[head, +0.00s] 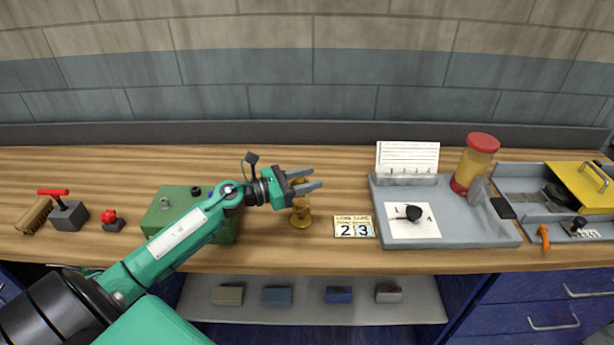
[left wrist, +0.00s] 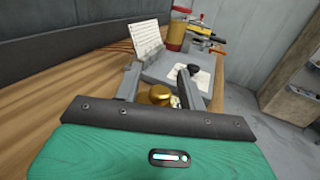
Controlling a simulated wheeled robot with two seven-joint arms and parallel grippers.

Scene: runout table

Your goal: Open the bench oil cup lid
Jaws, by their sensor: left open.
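The brass oil cup (head: 301,219) stands upright on the wooden bench, just right of the green box. My left gripper (head: 316,178) is open, and its fingers reach over the top of the cup from the left. The cup's upper part is partly hidden by the fingers, and I cannot tell how the lid sits. In the left wrist view the rounded brass top of the cup (left wrist: 160,94) shows between the two open fingers (left wrist: 160,80), with nothing gripped. My right gripper is not in view.
A green box (head: 165,215) stands under my left forearm. A number card (head: 353,228) lies right of the cup. Further right are a grey tray (head: 460,233), a red-lidded jar (head: 475,163) and a yellow-covered unit (head: 580,186). The red-handled block (head: 68,215) is far left.

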